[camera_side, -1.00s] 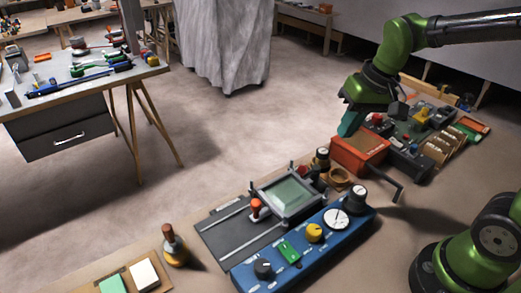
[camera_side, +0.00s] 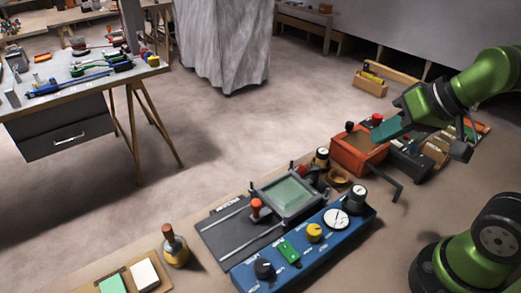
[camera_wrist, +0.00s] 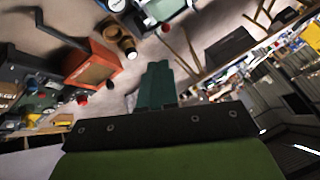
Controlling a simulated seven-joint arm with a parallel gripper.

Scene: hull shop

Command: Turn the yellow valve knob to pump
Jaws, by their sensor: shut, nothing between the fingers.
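The yellow valve knob (camera_side: 314,232) sits on the top of a blue panel box (camera_side: 345,239), between a green switch (camera_side: 289,251) and a round white gauge (camera_side: 336,218). A black knob (camera_side: 264,268) is at the near left end of the panel. My gripper (camera_side: 377,134) is shut and empty, with teal fingers, above and beside the orange box, well up and right of the yellow knob. In the wrist view my shut fingers (camera_wrist: 157,85) show at the centre. I cannot make out the yellow knob for certain there.
An orange-red box (camera_side: 359,151) with a crank handle (camera_side: 385,179) stands behind the panel. A grey plate with a clear-topped frame (camera_side: 289,195) lies left of the panel. A bottle (camera_side: 175,246) stands at the lower left. The bench right of the panel is mostly clear.

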